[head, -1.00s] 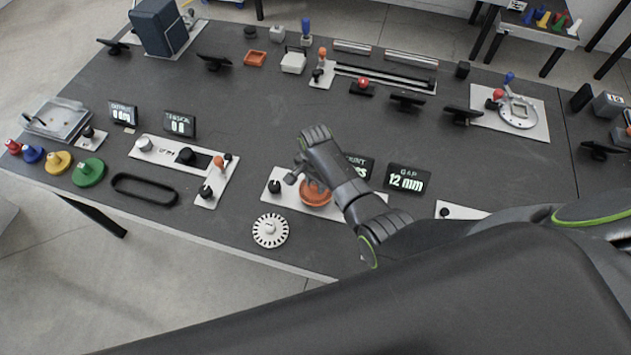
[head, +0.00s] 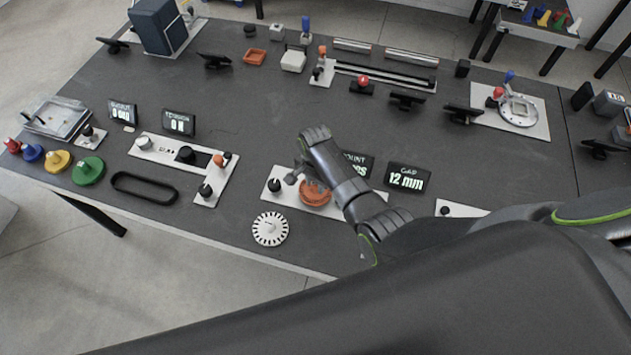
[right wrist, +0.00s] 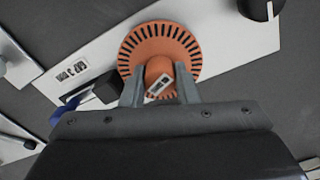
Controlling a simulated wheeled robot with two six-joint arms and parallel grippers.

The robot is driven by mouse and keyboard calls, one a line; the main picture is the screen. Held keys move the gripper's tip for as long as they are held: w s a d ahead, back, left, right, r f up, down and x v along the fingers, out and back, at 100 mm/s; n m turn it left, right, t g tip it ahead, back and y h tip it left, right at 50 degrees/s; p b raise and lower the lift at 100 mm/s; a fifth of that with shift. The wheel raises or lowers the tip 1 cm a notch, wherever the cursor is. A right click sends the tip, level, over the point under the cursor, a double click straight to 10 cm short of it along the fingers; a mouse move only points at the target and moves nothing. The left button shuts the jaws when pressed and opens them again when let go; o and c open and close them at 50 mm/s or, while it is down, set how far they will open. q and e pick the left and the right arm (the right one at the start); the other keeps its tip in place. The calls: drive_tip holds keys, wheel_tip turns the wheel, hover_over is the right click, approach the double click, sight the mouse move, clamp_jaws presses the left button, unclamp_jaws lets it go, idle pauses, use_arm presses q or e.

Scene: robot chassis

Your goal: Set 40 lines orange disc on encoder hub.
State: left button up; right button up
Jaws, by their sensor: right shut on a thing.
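The orange disc (right wrist: 137,47) has dark radial slots around its rim and a raised orange knob in its middle with a small white label. It also shows in the head view (head: 314,197), partly behind my right gripper. My right gripper (right wrist: 160,90) is shut on the disc's knob, with one finger on each side. The disc is over the white encoder plate (right wrist: 220,40). The hub is hidden beneath the disc, so I cannot tell whether the disc is seated. My left gripper is not in view.
A white slotted disc (head: 270,229) lies on the table in front of the plate. A black knob (head: 274,185) stands on the plate's left end. Displays (head: 407,179) stand behind it, one reading GAP 12 mm.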

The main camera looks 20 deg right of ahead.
drive_tip(key=shift+f, duration=0.1)
drive_tip(key=o, duration=0.7)
drive_tip(key=shift+o, duration=0.2)
wheel_tip(320, 180, up, 3)
drive_tip(key=p, duration=0.3)
wheel_tip(320, 180, up, 8)
idle(0.8)
